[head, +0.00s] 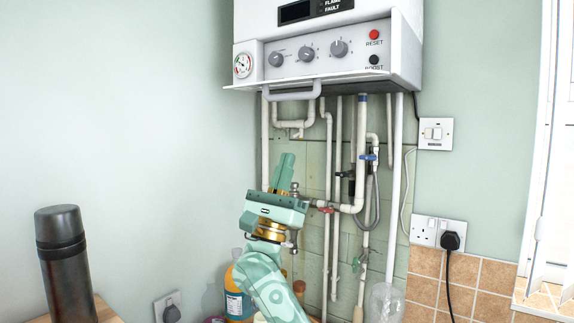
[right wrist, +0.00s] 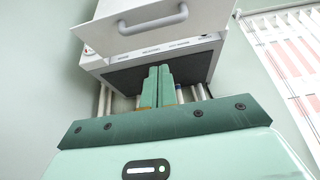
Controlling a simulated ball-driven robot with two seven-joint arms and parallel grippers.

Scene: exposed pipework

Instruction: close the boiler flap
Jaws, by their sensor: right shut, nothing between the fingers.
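The white boiler (head: 407,50) hangs on the wall, its knobs and gauge exposed. Its flap (head: 340,79) is open, folded down and seen almost edge-on below the knobs, with a grey bar handle (head: 291,95) at its front. In the right wrist view the flap (right wrist: 120,15) and its handle (right wrist: 153,23) show from below, above the boiler's dark underside. My right gripper (head: 285,157) is shut and empty, pointing up below the flap and apart from it. Its fingers (right wrist: 158,70) also show closed together in the right wrist view. My left gripper is out of view.
Pipes with valves (head: 360,165) run down the wall behind and right of my right gripper. A dark flask (head: 65,262) stands at the lower left, and bottles (head: 238,295) stand behind my right arm. Sockets (head: 437,232) and a window blind are at right. The left wall area is clear.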

